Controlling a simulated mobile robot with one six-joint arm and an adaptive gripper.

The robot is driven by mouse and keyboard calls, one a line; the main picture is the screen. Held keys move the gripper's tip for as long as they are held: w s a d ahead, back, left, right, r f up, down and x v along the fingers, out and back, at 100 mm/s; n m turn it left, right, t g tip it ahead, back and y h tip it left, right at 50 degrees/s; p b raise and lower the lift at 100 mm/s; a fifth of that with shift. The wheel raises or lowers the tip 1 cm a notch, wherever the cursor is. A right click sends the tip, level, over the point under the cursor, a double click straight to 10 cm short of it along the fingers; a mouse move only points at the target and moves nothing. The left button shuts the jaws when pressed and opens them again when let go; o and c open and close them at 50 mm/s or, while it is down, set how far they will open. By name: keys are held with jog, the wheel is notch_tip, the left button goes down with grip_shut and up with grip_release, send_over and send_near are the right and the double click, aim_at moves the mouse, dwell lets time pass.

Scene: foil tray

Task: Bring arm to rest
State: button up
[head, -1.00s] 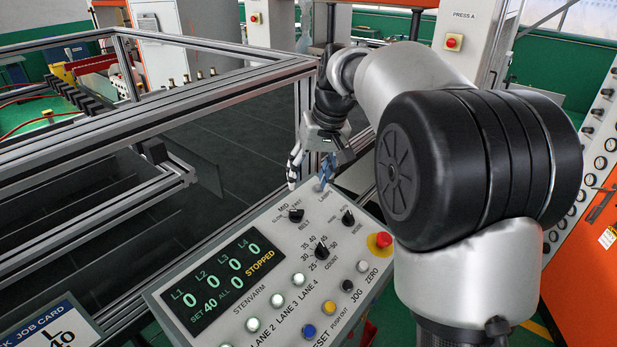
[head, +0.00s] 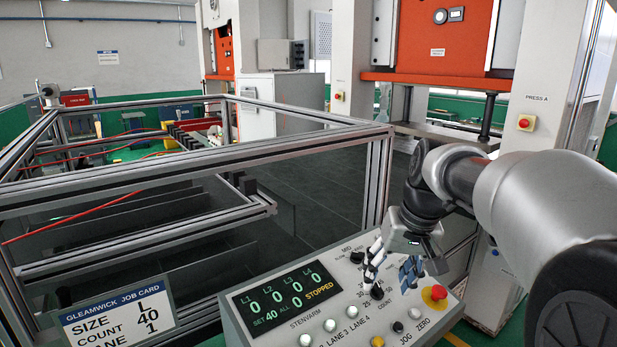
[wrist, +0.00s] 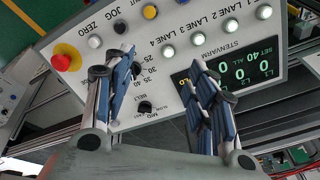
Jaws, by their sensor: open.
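My gripper (head: 393,270) hangs at the end of my arm over the right part of the grey control panel (head: 290,345). Its two blue-padded fingers are apart with nothing between them. In the wrist view my gripper (wrist: 163,105) is also open, with the panel's knobs, buttons and display behind it. The display (head: 290,295) reads zero for each lane, SET 40 and STOPPED. The fingers cover part of the knobs in the head view. I cannot tell whether the fingertips touch the panel.
A metal-framed guard (head: 200,165) stands behind and left of the panel. A job card (head: 118,315) at lower left reads size L, count 40, lane 1. A red emergency button (head: 438,292) sits at the panel's right end. A press column (head: 545,90) stands behind my arm.

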jog(key=s+f+b, duration=0.8)
jog(key=s+f, duration=0.3)
jog(key=s, duration=0.3)
jog(key=s+a+f+t+h+b, duration=0.1)
jog(key=s+f+b, duration=0.7)
jog(key=s+f, duration=0.3)
jog(key=s, duration=0.3)
jog(key=shift+f+n+t+h, duration=0.3)
jog(key=shift+s, duration=0.1)
